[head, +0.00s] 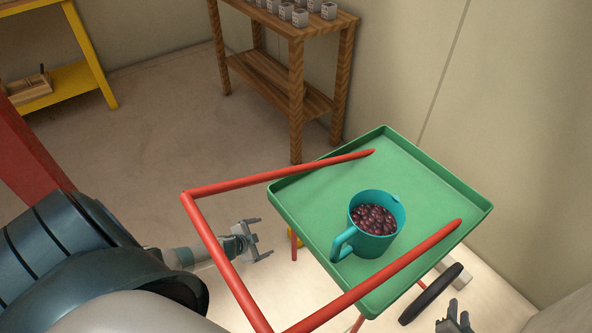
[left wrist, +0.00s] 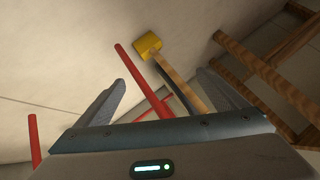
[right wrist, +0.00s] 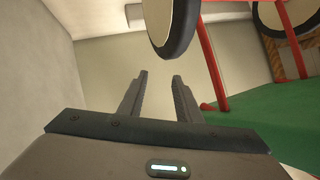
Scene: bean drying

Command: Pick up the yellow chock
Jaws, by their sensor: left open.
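The yellow chock (head: 292,236) shows only as a small patch in the head view, mostly hidden beside a red cart leg and the tray's left edge. In the left wrist view the yellow chock (left wrist: 148,44) is in fuller sight, with a wooden handle (left wrist: 178,80) running from it toward the gripper. My left gripper (head: 265,238) is open and empty, low and just left of the chock, apart from it. My right gripper (head: 456,316) is at the lower right of the head view, beside the cart. In the right wrist view its fingers (right wrist: 161,74) are apart with nothing between them.
A cart with a green tray (head: 428,170) and red handle bars (head: 232,262) stands close. A teal mug (head: 378,245) of dark red beans sits on the tray. A black wheel (head: 431,294) is at lower right. A wooden shelf (head: 290,28) stands behind; floor at left is clear.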

